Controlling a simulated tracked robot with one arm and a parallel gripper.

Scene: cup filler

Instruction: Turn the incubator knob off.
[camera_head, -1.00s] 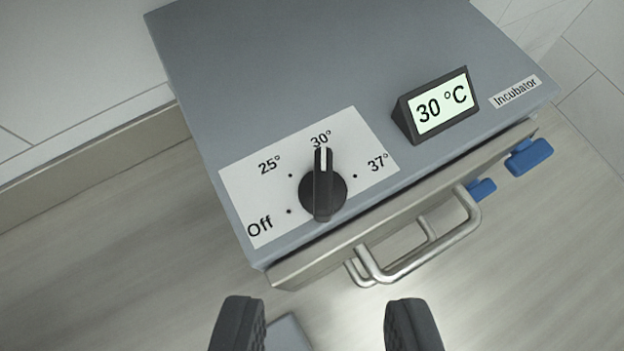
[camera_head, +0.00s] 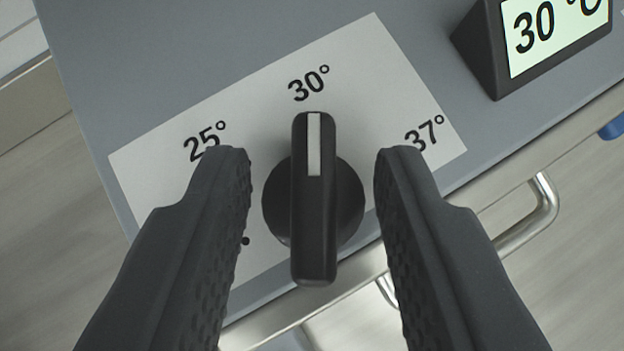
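The black incubator knob (camera_head: 314,205) sits on a white dial plate (camera_head: 375,60) on top of the grey incubator (camera_head: 150,60). Its white pointer line is aimed at the 30° mark. The marks 25°, 30° and 37° show on the plate; the Off label is hidden behind the left finger. My gripper (camera_head: 314,165) is open, with one dark finger on each side of the knob. A gap shows between each finger and the knob, so the fingers appear not to touch it.
A display (camera_head: 540,40) reading 30 °C stands on the incubator at the upper right. A metal door handle (camera_head: 535,215) sticks out from the front edge at the right, near the right finger. Part of a blue piece (camera_head: 613,127) shows at the right edge.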

